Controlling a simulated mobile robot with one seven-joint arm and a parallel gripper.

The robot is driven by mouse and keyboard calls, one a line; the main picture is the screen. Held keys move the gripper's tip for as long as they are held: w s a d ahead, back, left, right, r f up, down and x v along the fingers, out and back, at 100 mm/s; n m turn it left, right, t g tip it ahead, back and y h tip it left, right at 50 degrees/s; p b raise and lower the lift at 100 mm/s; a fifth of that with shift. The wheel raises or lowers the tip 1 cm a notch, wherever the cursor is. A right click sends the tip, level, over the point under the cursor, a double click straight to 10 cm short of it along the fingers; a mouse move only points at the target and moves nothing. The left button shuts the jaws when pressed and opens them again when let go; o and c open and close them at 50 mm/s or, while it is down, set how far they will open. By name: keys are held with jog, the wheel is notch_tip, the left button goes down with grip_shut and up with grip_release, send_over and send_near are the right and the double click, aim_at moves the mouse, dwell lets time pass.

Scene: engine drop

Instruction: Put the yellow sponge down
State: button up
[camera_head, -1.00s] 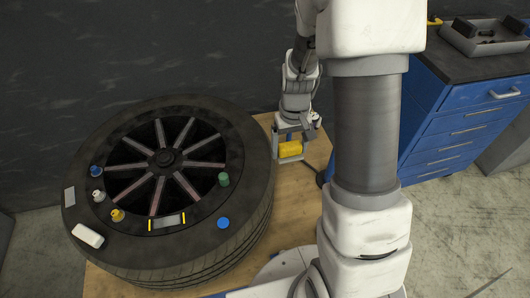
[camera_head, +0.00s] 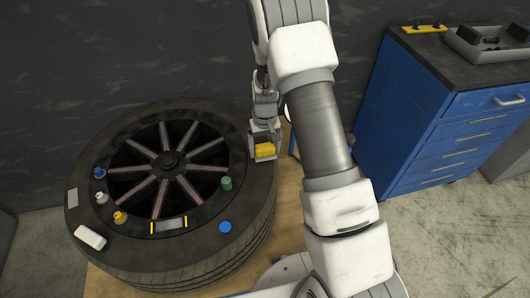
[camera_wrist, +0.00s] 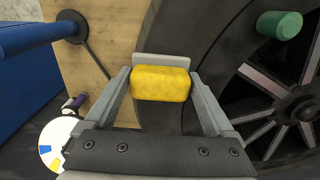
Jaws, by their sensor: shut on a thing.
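The yellow sponge (camera_head: 264,150) is held between the fingers of my gripper (camera_head: 264,144). In the head view it is at the right edge of the big black tire (camera_head: 262,205), which lies flat. In the wrist view the sponge (camera_wrist: 161,83) sits between the two grey fingertips of my gripper (camera_wrist: 161,90), over the tire's edge, with wooden board (camera_wrist: 95,60) to the left. I cannot tell whether the sponge touches the tire.
On the tire stand a green cylinder (camera_head: 227,183), a blue disc (camera_head: 225,227), a white block (camera_head: 90,237) and several small bottles. A blue drawer cabinet (camera_head: 430,125) stands at the right, with a grey tray (camera_head: 490,42) on top.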

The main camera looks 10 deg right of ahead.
jog(key=shift+f, duration=1.05)
jog(key=shift+f, duration=0.25)
jog(key=o, duration=0.9)
jog(key=shift+r, duration=0.1)
